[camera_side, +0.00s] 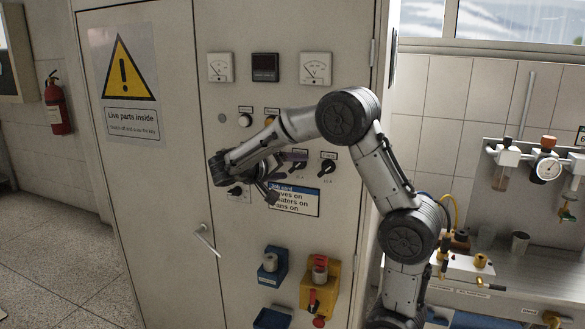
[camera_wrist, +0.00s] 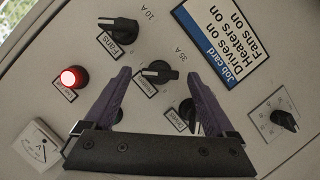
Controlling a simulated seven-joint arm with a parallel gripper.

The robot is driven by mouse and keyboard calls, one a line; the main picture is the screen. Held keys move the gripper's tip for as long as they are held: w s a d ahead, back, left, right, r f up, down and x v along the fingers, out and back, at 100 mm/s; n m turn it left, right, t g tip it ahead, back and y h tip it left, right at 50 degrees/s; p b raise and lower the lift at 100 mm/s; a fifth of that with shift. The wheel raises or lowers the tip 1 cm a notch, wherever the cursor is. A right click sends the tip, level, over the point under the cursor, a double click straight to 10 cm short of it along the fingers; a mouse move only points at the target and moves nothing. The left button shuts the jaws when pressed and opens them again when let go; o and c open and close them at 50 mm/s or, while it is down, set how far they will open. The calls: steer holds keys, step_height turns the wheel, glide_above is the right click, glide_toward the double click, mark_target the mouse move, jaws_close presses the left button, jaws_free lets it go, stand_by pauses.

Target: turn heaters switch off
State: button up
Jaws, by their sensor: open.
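The heaters switch (camera_wrist: 158,72) is a black rotary knob in the middle of the wrist view, beside a small label that reads as Heaters. Its handle lies roughly across the picture, with a pale mark on it. My gripper (camera_wrist: 157,76) is open, its two purple fingers spread to either side of this knob; I cannot tell whether they touch it. In the side view my gripper (camera_side: 279,177) is at the cabinet front, near the black switches. The job card (camera_wrist: 226,38) reads Drives on, Heaters on, Fans on.
The fans switch (camera_wrist: 119,32) is above the left finger. The drives switch (camera_wrist: 188,113) is partly hidden by the right finger. A red lamp (camera_wrist: 72,77), a meter (camera_wrist: 38,140) and a dial knob (camera_wrist: 285,120) are nearby. A door handle (camera_side: 206,238) sticks out lower down.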

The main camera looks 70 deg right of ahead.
steer(key=shift+x, duration=0.75)
steer(key=c, duration=1.4)
